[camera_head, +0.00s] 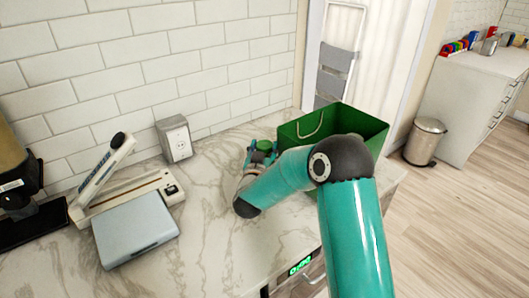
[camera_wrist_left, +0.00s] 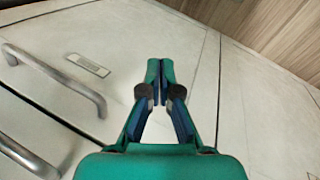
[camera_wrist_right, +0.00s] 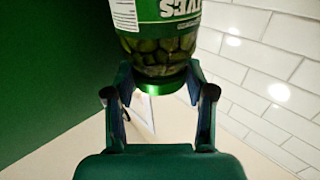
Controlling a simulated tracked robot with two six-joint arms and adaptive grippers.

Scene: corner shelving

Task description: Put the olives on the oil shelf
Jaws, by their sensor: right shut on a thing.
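The olive jar (camera_wrist_right: 160,45) has a green label and olives showing through the glass. It looks upside down in the right wrist view, with its green lid end towards me. My right gripper (camera_wrist_right: 160,82) is shut on it near the lid. In the head view, my right gripper (camera_head: 262,152) is low over the counter, just left of the green bag, and the arm hides much of it. My left gripper (camera_wrist_left: 160,72) has its fingertips together, with nothing between them, in front of pale cabinet fronts. No oil shelf is recognisable.
An open green bag (camera_head: 352,120) stands at the counter's right end, close to my right gripper. The marble counter (camera_head: 215,235) is clear between.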

